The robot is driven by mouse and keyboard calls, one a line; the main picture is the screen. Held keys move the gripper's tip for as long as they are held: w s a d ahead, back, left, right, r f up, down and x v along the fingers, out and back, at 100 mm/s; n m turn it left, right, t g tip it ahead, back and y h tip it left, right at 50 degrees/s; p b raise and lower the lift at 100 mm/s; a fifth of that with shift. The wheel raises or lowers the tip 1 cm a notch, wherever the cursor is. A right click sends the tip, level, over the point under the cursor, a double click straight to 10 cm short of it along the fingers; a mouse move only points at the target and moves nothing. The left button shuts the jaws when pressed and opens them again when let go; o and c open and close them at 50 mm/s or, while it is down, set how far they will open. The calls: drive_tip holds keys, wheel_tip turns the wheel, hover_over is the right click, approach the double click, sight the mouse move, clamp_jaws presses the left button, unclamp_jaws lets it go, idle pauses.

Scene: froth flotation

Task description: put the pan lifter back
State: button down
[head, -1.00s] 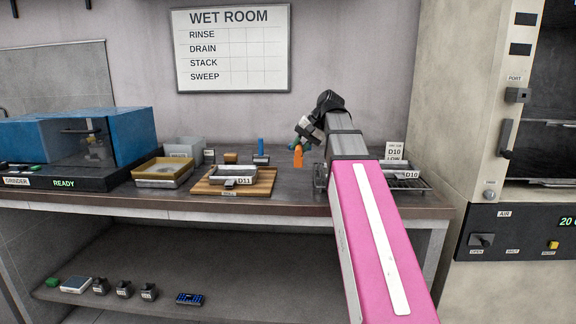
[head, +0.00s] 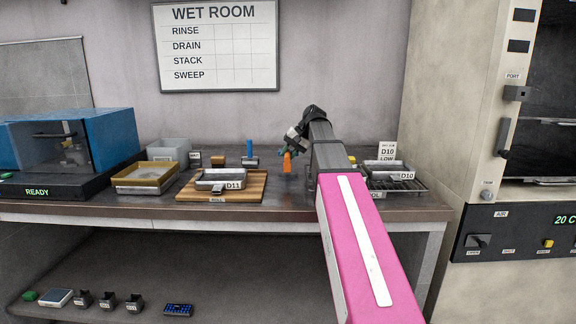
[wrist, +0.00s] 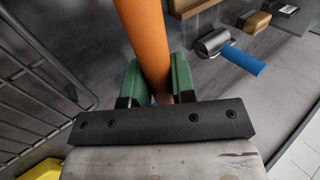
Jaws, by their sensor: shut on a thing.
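My gripper (wrist: 157,85) has its green fingers shut on an orange handle, which I take to be the pan lifter (wrist: 145,35). In the head view the gripper (head: 291,147) is over the back of the bench, right of centre. The orange lifter (head: 287,163) hangs below the fingers there, close to the bench top. I cannot tell whether it touches. Its far end is out of frame in the wrist view and too small to make out in the head view.
A blue-handled roller (wrist: 240,58) lies beside the lifter. A wire rack (wrist: 35,85) is on the other side; pan D10 (head: 386,170) sits on it. Pan D11 (head: 210,186) stands on a wooden board (head: 254,193). Bare bench lies between board and rack.

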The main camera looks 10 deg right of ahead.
drive_tip(key=shift+w+f, duration=0.2)
drive_tip(key=shift+f, duration=2.05)
drive_tip(key=c, duration=0.9)
unclamp_jaws()
drive_tip(key=shift+c, duration=0.2)
drive_tip(key=v, duration=1.2)
drive_tip(key=shift+d, duration=0.1)
